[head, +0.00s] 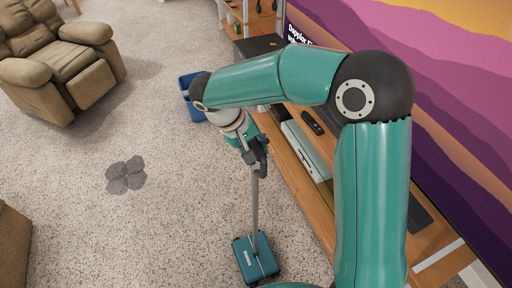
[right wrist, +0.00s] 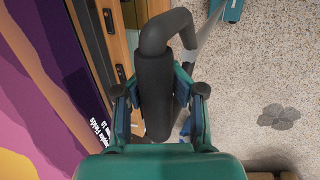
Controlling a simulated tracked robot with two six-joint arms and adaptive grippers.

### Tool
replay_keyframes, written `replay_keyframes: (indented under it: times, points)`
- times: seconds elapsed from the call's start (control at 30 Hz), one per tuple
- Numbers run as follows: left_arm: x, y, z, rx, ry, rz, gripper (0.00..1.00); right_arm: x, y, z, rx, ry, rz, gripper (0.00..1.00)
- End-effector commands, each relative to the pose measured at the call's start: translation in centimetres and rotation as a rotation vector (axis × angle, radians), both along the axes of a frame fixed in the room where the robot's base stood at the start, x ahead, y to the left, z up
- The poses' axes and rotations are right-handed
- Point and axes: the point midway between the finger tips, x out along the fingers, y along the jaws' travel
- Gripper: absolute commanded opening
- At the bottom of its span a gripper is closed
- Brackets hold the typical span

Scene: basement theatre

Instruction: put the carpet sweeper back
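The carpet sweeper (head: 256,262) has a flat teal head resting on the carpet at the lower middle of the head view. Its thin grey shaft rises steeply to my right gripper (head: 256,152). In the right wrist view its thick black curved handle (right wrist: 156,90) lies between the two fingers of my right gripper (right wrist: 158,100), with the pads close against both sides. The gripper looks shut on the handle. Part of the sweeper head (right wrist: 232,10) shows at the top of that view. My left gripper is not in view.
A long wooden media stand (head: 290,150) with a white box and a dark remote (head: 312,122) runs along the right, under a purple screen (head: 455,100). A blue bin (head: 188,98) stands behind my arm. A brown recliner (head: 60,60) is far left. Carpet at left is open, with a dark patch (head: 125,175).

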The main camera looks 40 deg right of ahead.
Motion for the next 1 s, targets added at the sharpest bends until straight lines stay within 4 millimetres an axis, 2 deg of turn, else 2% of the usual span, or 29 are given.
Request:
replay_keyframes:
  times: [0.03, 0.1, 0.37, 0.53, 0.6, 0.67, 1.0]
  points:
    - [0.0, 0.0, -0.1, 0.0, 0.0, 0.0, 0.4, 0.0, 0.0, -0.3, -0.001, 0.004, 0.001, 0.41]
    - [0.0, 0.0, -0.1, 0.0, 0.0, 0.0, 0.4, 0.0, 0.0, -0.2, -0.002, 0.002, 0.001, 0.51]
    - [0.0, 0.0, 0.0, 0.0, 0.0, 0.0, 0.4, 0.0, -0.1, 0.1, -0.003, -0.001, 0.0, 0.51]
    - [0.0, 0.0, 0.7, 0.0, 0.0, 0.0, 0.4, 0.0, -0.1, 1.0, -0.005, -0.002, 0.001, 0.51]
    - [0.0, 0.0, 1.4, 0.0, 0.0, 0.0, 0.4, 0.1, -0.1, 1.8, -0.005, -0.003, 0.001, 0.51]
    - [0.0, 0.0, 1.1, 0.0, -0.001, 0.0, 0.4, 0.3, 0.2, 2.2, -0.005, -0.007, 0.002, 0.51]
    - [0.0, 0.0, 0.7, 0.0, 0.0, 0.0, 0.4, 1.4, 3.2, 8.7, -0.004, -0.008, 0.003, 0.51]
